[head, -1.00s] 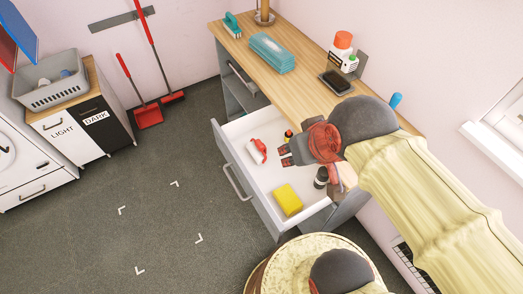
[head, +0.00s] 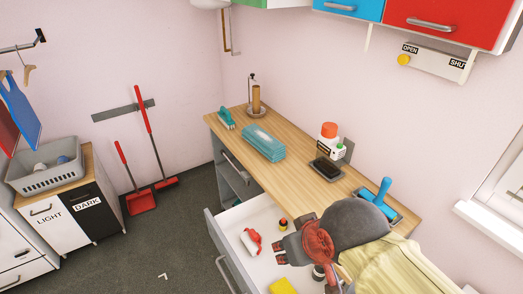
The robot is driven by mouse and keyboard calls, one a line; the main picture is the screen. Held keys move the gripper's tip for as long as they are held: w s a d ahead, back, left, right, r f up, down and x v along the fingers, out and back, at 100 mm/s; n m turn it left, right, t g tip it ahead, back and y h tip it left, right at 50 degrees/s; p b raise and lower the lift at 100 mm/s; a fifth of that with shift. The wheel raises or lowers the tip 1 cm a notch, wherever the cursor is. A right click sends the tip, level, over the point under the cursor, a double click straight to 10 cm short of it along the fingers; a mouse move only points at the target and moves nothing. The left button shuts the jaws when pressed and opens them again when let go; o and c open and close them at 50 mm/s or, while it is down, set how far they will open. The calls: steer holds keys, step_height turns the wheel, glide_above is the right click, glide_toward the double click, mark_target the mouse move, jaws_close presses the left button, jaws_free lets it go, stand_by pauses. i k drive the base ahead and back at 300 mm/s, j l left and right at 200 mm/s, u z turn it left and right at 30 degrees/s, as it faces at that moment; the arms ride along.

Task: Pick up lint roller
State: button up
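A small red and white item (head: 251,241), which looks like the lint roller, lies in the open white drawer (head: 232,227) near its left side. My gripper (head: 306,267) hangs over the drawer to the right of that item and does not touch it. Its two dark-tipped fingers look spread apart with nothing seen between them. My arm hides the right part of the drawer.
A yellow sponge (head: 283,287) and a small red-capped bottle (head: 283,224) are in the drawer. On the wooden desktop (head: 292,167) are a teal box (head: 263,145), an orange-capped bottle (head: 328,137), a dark pad (head: 327,170) and a blue-handled tool (head: 378,193).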

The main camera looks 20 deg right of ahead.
mark_target(253, 241)
steer(key=j+z, duration=0.4)
steer(key=j, duration=0.25)
steer(key=i+j+z, duration=0.2)
steer(key=j+z, duration=0.2)
steer(key=j, duration=0.1)
